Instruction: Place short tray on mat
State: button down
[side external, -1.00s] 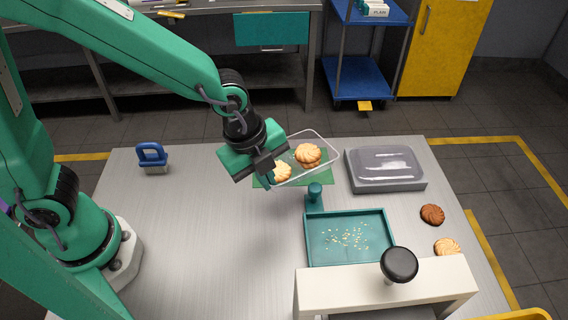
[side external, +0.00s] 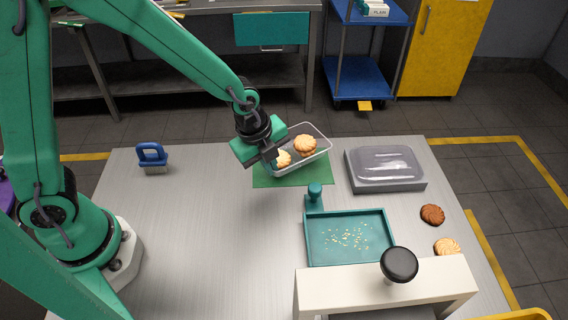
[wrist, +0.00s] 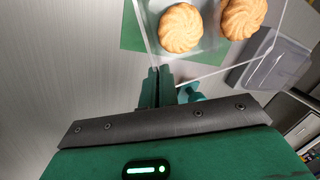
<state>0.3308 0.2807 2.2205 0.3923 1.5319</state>
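The short tray (side external: 319,134) is a clear, see-through tray with pale round biscuits in it. My gripper (side external: 268,162) is at its near left end, with its fingers closed on the end wall. In the wrist view the fingers (wrist: 160,85) meet close together at the wall of the tray (wrist: 207,52). The green mat (side external: 291,180) lies flat on the table under and in front of the tray. The tray seems raised above the mat and reaches past its far edge; the exact gap is hard to tell. Part of the mat (wrist: 132,32) shows beside the tray in the wrist view.
A grey lidded box (side external: 385,168) is to the right. Loose biscuits (side external: 432,214) lie at the right edge. A blue-handled brush (side external: 153,158) is at left; the left table is clear.

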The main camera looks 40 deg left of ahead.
jog(key=shift+s+x, duration=0.2)
jog(key=shift+x, duration=0.65)
jog(key=shift+s+x, duration=0.2)
jog(key=shift+x, duration=0.65)
jog(key=shift+a+f, duration=0.15)
jog(key=shift+f, duration=0.15)
jog(key=c, duration=1.7)
grip_release()
jog(key=shift+r, duration=0.2)
jog(key=v, duration=1.2)
